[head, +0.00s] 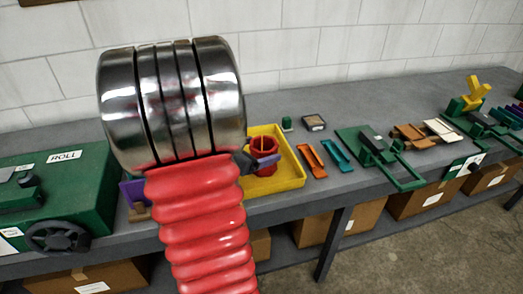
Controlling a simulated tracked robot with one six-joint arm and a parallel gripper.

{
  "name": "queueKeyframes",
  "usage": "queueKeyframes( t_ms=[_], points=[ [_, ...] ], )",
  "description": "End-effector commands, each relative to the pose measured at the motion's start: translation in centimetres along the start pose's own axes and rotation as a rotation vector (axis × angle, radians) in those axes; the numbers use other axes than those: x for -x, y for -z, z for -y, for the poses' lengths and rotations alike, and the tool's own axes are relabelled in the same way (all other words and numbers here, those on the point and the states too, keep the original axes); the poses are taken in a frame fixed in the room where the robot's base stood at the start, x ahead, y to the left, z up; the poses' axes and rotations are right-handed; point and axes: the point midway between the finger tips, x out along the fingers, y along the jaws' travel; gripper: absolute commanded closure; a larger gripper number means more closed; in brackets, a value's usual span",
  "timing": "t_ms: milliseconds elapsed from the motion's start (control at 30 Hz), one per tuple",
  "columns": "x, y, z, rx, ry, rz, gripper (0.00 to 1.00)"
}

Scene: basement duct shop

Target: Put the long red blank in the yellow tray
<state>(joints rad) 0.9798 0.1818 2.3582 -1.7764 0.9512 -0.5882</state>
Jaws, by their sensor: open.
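The yellow tray (292,172) sits on the bench just right of my arm, and its left side is hidden. A ribbed red cup-like object (263,152) appears in or over it. An orange-red strip (309,159) lies flat on the bench right of the tray, apart from it; it is the only loose reddish strip I see. A purple piece (132,191) also shows left of my arm.
A teal strip (335,155) lies beside the orange-red one. A green tool (375,147) is to the right, and a green machine (55,195) labelled ROLL to the left.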

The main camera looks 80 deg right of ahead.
Motion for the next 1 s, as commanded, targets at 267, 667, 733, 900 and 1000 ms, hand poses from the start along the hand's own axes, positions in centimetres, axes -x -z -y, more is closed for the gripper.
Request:
queueKeyframes(
  t_ms=[267, 667, 733, 900, 1000],
  points=[
    [4.0, 0.0, -0.1, 0.000, -0.005, 0.000, 0.17],
    [9.2, 0.0, -0.1, 0.000, -0.004, 0.000, 0.17],
    [9.8, 0.0, -0.1, 0.001, -0.003, 0.000, 0.17],
    [10.6, 0.0, 0.0, 0.001, -0.002, -0.001, 0.17],
    [10.7, 0.0, 0.0, 0.001, -0.001, -0.001, 0.17]
  ],
)
